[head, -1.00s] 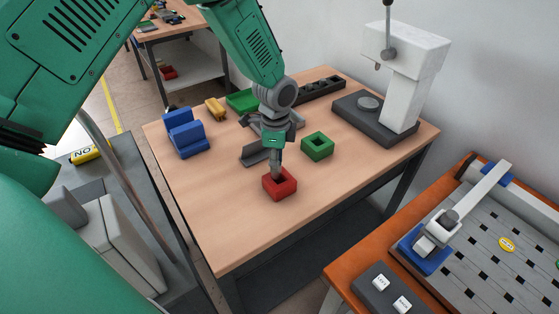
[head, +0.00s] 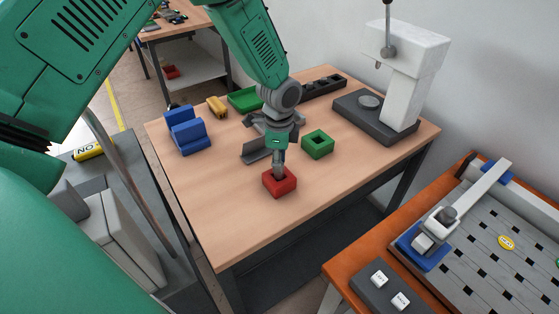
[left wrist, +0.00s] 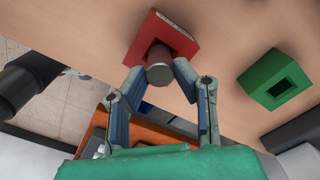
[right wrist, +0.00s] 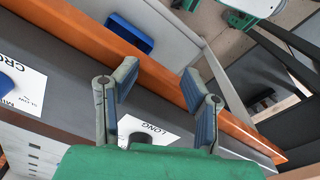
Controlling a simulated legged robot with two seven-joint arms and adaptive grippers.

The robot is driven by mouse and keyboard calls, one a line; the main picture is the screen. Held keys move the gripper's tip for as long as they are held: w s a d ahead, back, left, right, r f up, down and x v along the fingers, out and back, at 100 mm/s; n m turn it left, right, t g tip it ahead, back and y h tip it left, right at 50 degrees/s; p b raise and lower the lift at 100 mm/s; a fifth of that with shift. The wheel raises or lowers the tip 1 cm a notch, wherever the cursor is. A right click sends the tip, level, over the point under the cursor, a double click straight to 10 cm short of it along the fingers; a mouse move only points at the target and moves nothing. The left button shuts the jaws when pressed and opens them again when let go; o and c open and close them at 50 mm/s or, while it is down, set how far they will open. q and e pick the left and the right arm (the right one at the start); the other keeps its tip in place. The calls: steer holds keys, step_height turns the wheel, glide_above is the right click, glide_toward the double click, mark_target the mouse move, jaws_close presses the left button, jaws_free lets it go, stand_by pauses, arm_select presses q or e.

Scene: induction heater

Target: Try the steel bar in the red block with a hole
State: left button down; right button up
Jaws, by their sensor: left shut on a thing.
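The red block (head: 281,184) with a square hole stands on the wooden table. It also shows in the left wrist view (left wrist: 141,40). My left gripper (head: 279,170) points down right over it. In the left wrist view its fingers (left wrist: 160,82) are closed around the round steel bar (left wrist: 160,71). The bar's end faces that camera, and its far part is at the hole. How deep it sits in the hole I cannot tell. My right gripper (right wrist: 157,82) is open and empty in the right wrist view, above another bench; it is not in the head view.
A green block with a hole (head: 317,145) stands behind the red one on the right. Blue V-shaped blocks (head: 187,134), a green tray (head: 244,99) and a white press (head: 402,75) stand further back. The table's front left is clear. An orange-edged bench (head: 345,268) lies at the right.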

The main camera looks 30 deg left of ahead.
arm_select(q)
steer(key=shift+d+f, duration=0.15)
steer(key=shift+f, duration=0.1)
steer(key=shift+s+f, duration=0.15)
steer(key=shift+s, duration=0.05)
steer(key=c, duration=1.2)
jaws_free()
steer(key=shift+w+f, duration=0.1)
steer(key=shift+w, duration=0.2)
